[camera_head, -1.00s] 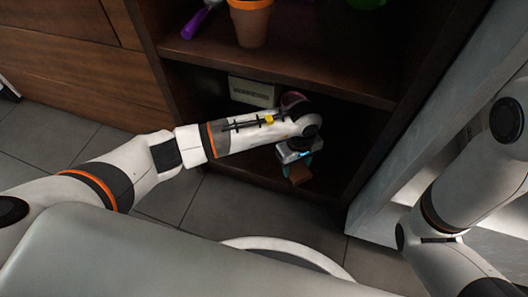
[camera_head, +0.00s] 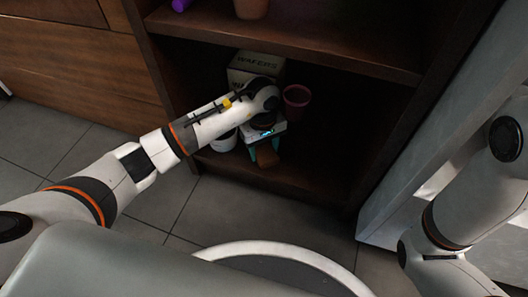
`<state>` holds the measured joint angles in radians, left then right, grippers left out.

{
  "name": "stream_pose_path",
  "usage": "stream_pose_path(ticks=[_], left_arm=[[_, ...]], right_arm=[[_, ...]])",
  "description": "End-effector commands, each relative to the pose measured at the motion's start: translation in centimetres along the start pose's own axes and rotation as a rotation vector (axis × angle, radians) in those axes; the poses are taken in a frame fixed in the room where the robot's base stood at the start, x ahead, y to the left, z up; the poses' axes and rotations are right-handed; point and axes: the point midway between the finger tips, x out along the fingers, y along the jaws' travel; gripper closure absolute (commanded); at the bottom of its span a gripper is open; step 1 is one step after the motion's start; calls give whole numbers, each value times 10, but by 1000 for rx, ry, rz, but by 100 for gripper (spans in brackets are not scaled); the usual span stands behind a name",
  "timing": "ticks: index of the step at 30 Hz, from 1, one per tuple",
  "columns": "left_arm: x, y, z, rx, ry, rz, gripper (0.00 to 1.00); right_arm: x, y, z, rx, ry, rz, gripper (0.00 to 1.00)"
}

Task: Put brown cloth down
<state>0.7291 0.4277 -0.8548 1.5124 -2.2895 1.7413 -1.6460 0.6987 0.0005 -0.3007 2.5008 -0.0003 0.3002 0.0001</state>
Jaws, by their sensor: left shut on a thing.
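The brown cloth (camera_head: 267,156) is a small brown patch low in the cabinet's lower compartment. My left gripper (camera_head: 264,148) is shut on it, with teal fingers on either side. The cloth is just above or touching the compartment floor near its front edge; I cannot tell which. My left arm covers part of the space behind it. My right arm shows at the right edge, but its gripper is out of view.
A wafers box (camera_head: 254,66) stands behind my left wrist. A dark red pot (camera_head: 296,100) is right of it, and a white round container (camera_head: 224,141) is left of the gripper. The compartment's right side looks free. The upper shelf (camera_head: 330,52) overhangs.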

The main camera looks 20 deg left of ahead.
Motion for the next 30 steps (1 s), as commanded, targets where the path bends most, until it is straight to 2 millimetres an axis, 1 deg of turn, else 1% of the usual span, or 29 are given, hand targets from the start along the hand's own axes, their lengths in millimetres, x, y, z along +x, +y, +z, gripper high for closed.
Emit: stream_pose_path(ticks=[5, 9, 10, 13, 14, 23, 26, 30], left_arm=[[-2, 0, 0, 0, -1, -1, 83], [2, 0, 0, 0, -1, 0, 83], [2, 0, 0, 0, -1, -1, 43], [1, 0, 0, 0, 0, -1, 27], [1, 0, 0, 0, 0, -1, 24], [0, 0, 0, 0, 0, -1, 24], [-8, 0, 0, -1, -1, -1, 24], [-26, 0, 0, -1, -2, -1, 24]], right_arm=[[2, 0, 0, 0, 0, 0, 64], [-1, 0, 0, 0, -1, 1, 64], [0, 0, 0, 0, -1, 1, 64], [0, 0, 0, 0, -1, 1, 64], [0, 0, 0, 0, -1, 1, 64], [1, 0, 0, -1, -1, 0, 64], [6, -1, -2, -1, -1, 0, 64], [19, -4, -7, -1, -1, 0, 64]])
